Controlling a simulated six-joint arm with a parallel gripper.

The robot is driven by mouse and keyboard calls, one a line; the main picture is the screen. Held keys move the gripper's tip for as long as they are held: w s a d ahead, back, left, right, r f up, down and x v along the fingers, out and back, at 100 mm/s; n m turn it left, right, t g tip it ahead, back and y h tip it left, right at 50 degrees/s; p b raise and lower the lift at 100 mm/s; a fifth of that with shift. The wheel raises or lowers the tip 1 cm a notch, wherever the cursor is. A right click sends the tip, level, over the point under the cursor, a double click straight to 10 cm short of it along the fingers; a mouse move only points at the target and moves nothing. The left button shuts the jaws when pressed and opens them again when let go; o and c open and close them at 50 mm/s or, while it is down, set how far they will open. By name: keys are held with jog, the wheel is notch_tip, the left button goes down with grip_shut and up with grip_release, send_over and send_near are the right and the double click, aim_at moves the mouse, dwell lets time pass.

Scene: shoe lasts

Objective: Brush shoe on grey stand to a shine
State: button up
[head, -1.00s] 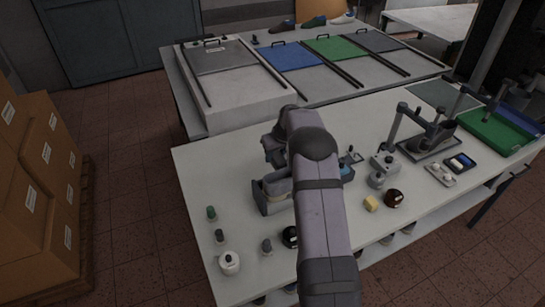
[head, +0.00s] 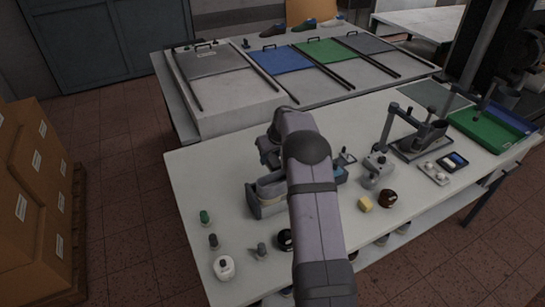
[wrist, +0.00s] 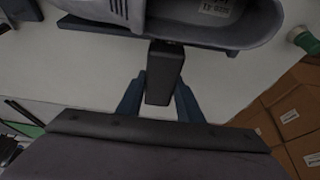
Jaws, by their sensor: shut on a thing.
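My gripper (wrist: 158,98) has its blue fingers shut on a dark block (wrist: 165,70), which looks like a brush handle. Bristles are not visible. The block's far end reaches the edge of a dark blue-grey base (wrist: 205,36); I cannot tell whether they touch. A grey shoe (wrist: 258,26) with a label inside lies over that base at the top of the wrist view, cut off by the frame. In the head view a grey, box-like holder (head: 254,206) stands on the table, partly behind my arm. My fingertips are hidden there.
A stand with a dark shoe form (head: 425,133) and a green tray (head: 485,130) are at the table's right. A yellow block (head: 365,203), a brown jar (head: 387,198) and a white bottle (head: 224,268) stand nearer. Cardboard boxes (head: 30,190) are at left.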

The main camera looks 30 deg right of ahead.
jog(key=shift+a, duration=0.3)
jog(key=shift+a, duration=0.15)
jog(key=shift+a, duration=0.65)
jog(key=shift+a, duration=0.1)
jog(key=shift+a, duration=0.7)
jog(key=shift+a, duration=0.1)
jog(key=shift+a+b, duration=0.35)
jog(key=shift+a, duration=0.35)
